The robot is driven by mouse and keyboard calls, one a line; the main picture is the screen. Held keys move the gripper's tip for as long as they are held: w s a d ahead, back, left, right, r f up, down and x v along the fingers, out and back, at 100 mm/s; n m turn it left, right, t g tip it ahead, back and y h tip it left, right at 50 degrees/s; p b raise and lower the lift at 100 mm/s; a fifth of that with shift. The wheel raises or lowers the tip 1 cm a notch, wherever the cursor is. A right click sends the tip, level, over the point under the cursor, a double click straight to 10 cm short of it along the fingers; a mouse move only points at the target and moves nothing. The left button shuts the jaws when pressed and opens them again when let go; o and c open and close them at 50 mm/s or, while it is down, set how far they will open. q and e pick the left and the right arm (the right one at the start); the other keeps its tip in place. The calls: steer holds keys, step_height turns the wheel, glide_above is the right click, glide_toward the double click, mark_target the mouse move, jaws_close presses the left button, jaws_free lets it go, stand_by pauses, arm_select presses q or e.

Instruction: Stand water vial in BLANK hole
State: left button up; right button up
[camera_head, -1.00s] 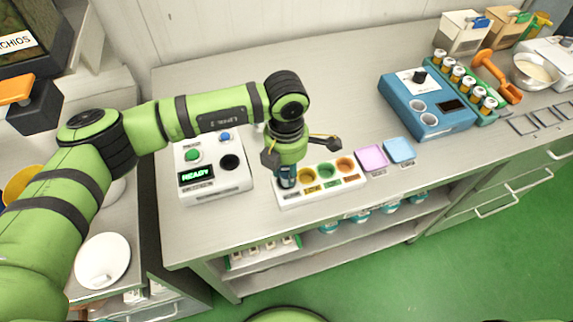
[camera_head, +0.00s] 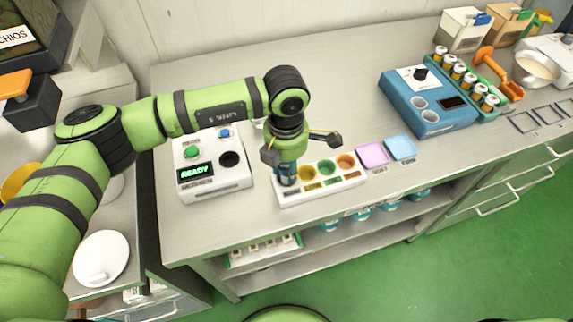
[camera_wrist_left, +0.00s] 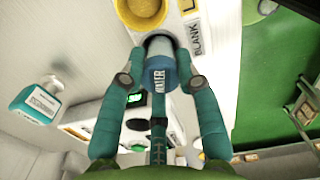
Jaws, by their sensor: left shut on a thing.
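The water vial (camera_wrist_left: 161,76) has a blue WATER band and shows between the fingers in the wrist view. My left gripper (camera_head: 287,177) is shut on it and points down at the left end of the white rack (camera_head: 327,188). The gripper also shows in the wrist view (camera_wrist_left: 160,68). The BLANK label (camera_wrist_left: 201,42) is on the rack beside the vial. The vial hides the BLANK hole, and I cannot tell how deep its lower end sits. My right gripper is not in view.
Yellow (camera_head: 307,173), green (camera_head: 327,168) and orange (camera_head: 346,162) wells follow along the rack. A white READY device (camera_head: 212,185) stands to its left. Pink (camera_head: 373,154) and blue (camera_head: 400,147) trays lie to its right. The bench behind is clear.

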mark_target(286, 167)
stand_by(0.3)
arm_select(q)
steer(key=shift+b, duration=0.45)
steer(key=shift+f+b, duration=0.65)
steer(key=shift+b, duration=0.05)
stand_by(0.4)
steer(key=o, duration=0.9)
steer(key=shift+c, duration=0.2)
steer(key=shift+r+p, duration=2.3)
steer(key=shift+r, duration=3.25)
